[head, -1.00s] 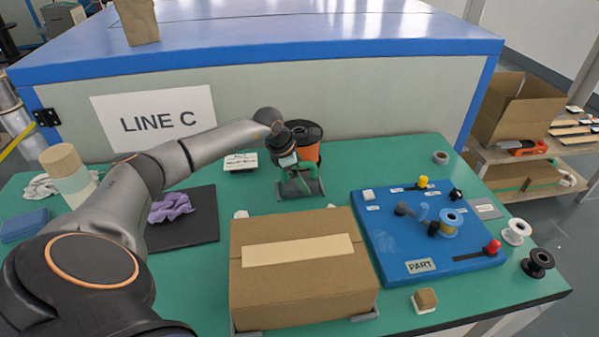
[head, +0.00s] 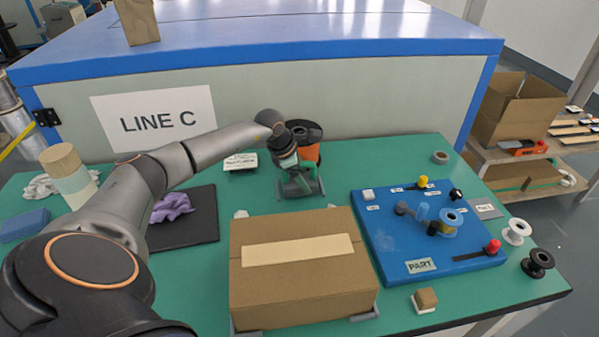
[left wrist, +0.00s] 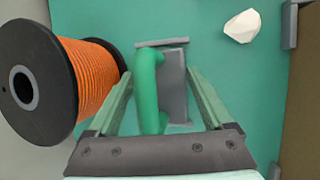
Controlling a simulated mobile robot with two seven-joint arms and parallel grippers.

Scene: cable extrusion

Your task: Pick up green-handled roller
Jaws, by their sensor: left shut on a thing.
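The green-handled roller shows in the left wrist view with its green handle (left wrist: 148,90) running between my two fingers and a grey part (left wrist: 174,88) beside it. In the head view its grey part (head: 300,188) shows low behind the cardboard box, and my gripper hides much of the handle. My left gripper (head: 293,172) reaches down onto it from the left and is shut on it. In the left wrist view the gripper's fingers (left wrist: 160,98) stand on either side of the handle. My right gripper is in neither view.
An orange spool (left wrist: 92,85) with black flanges stands close to the left finger. A cardboard box (head: 300,290) lies in front of the roller. A blue board (head: 400,250) with knobs lies to the right. A white lump (left wrist: 242,26) lies nearby on the green table.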

